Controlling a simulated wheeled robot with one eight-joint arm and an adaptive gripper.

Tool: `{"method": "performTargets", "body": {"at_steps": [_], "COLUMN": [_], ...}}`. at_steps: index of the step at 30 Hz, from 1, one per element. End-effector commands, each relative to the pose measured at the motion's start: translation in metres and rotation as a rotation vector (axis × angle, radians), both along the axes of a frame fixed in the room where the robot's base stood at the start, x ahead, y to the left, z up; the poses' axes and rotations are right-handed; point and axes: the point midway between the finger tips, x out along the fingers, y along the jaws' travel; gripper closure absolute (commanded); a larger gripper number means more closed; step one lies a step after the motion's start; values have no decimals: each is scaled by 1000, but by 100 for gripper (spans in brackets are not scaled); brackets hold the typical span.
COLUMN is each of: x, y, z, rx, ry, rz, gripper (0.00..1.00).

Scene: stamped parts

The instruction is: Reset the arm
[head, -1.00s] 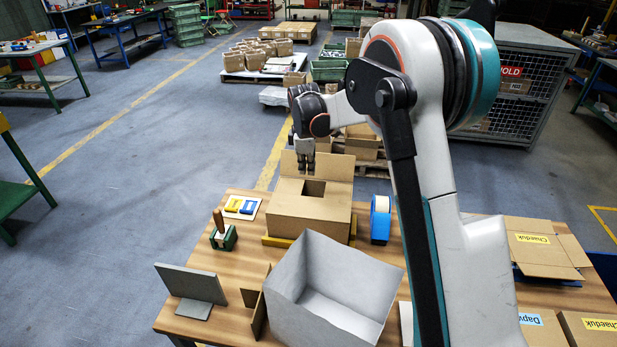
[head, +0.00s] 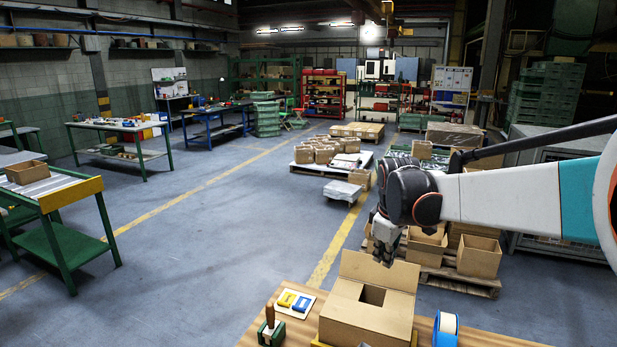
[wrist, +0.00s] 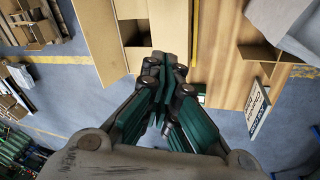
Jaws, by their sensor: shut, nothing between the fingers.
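My gripper (head: 385,258) hangs above and just behind the open cardboard box (head: 365,318) on the wooden table. My arm reaches in from the right side of the head view. In the wrist view my gripper (wrist: 172,65) points at the table with its green fingers together and nothing between them. The cardboard box also shows in the wrist view (wrist: 160,20), beside the fingertips, with a dark opening in its top.
The wooden table (head: 275,340) also carries a blue tape roll (head: 445,330), a stamp in a green holder (head: 270,328) and a card with yellow and blue pieces (head: 294,302). Pallets with cardboard boxes (head: 478,257) stand behind. The floor at left centre is clear.

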Motion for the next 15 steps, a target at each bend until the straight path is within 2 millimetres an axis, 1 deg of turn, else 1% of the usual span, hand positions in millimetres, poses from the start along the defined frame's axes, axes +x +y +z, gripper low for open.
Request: {"method": "performTargets", "body": {"at_steps": [1,6,12,15], "x": [-14,-52,-99,-123], "y": [-1,-3,-5,-6], "z": [5,20,29,30], "rx": [10,49,98,125], "ry": [-14,-60,-114,-140], "rz": [-28,-127,-243,-301], "gripper": [100,100,100,100]}}
